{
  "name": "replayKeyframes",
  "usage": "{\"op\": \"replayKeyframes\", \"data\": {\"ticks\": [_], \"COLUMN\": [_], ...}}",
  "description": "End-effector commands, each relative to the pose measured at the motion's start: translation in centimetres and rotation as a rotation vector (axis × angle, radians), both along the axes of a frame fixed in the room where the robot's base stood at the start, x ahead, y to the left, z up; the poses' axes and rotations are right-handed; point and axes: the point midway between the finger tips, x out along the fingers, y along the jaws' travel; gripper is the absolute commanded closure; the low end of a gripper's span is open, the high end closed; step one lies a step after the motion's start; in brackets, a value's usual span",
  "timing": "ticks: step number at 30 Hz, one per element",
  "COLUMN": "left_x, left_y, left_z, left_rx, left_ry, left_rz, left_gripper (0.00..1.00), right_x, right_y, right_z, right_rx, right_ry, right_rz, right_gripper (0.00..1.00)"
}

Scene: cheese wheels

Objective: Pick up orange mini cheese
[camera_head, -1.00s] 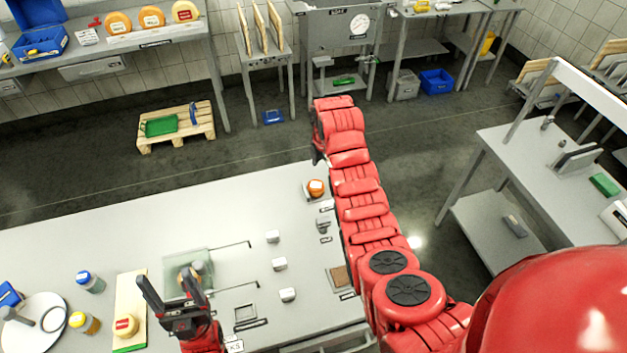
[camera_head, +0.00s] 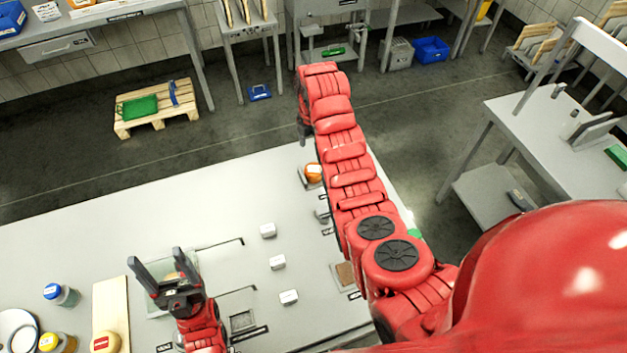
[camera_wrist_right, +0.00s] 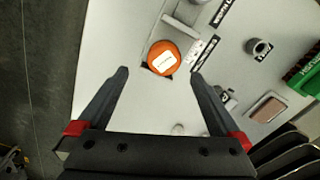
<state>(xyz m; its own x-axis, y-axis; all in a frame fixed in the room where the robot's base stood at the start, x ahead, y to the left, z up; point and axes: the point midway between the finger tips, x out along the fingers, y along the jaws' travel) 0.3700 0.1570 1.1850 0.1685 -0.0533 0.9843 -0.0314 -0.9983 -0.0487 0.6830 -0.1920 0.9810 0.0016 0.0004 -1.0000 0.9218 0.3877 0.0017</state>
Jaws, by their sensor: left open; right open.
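The orange mini cheese (camera_head: 313,172) sits near the far right edge of the grey table (camera_head: 215,200), partly hidden by my right arm in the head view. In the right wrist view the orange mini cheese (camera_wrist_right: 163,58) is round with a white label and lies beyond the fingertips, roughly centred between them. My right gripper (camera_wrist_right: 160,75) is open and empty. In the head view only the side of my right gripper (camera_head: 304,132) shows. My left gripper (camera_head: 158,268) is open and empty over the left part of the table.
Several small light blocks (camera_head: 277,262) stand mid-table. In the right wrist view, a dark round piece (camera_wrist_right: 258,48) and a green item (camera_wrist_right: 303,75) lie right of the cheese.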

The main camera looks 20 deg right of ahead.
Motion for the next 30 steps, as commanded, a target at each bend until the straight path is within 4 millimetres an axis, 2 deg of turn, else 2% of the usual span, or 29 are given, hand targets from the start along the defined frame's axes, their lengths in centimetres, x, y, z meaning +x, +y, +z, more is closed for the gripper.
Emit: {"op": "replayKeyframes", "data": {"ticks": [3,11,16,18,21,26,27,30], "left_x": [0.0,0.0,0.0,0.0,0.0,0.0,0.0,0.0], "left_y": [0.0,0.0,0.0,0.0,0.0,0.0,0.0,0.0], "left_z": [0.3,0.7,1.5,0.6,0.5,0.6,0.6,0.6], "left_rx": [0.0,0.0,0.0,0.0,0.0,0.0,0.0,0.0], "left_ry": [-0.002,-0.002,-0.002,-0.002,-0.002,-0.002,-0.002,-0.002], "left_rz": [0.0,0.0,0.0,0.0,0.0,0.0,0.0,0.0], "left_gripper": [0.31,0.31,0.31,0.31,0.31,0.31,0.31,0.31], "right_x": [-0.2,-0.3,-0.9,-0.9,-0.7,-0.7,-0.7,-0.7], "right_y": [0.1,0.0,0.0,0.0,0.0,0.0,0.0,0.0], "right_z": [-2.6,-4.7,-7.2,-8.6,-9.3,-9.2,-9.2,-9.2], "right_rx": [0.001,0.0,-0.001,0.0,-0.001,-0.001,-0.001,-0.001], "right_ry": [0.009,0.005,0.006,0.009,0.003,0.002,0.002,0.002], "right_rz": [0.001,0.0,-0.001,-0.001,-0.001,0.0,0.0,0.0], "right_gripper": [0.0,0.0,0.0,0.0,0.0,0.0,0.02,0.2]}}
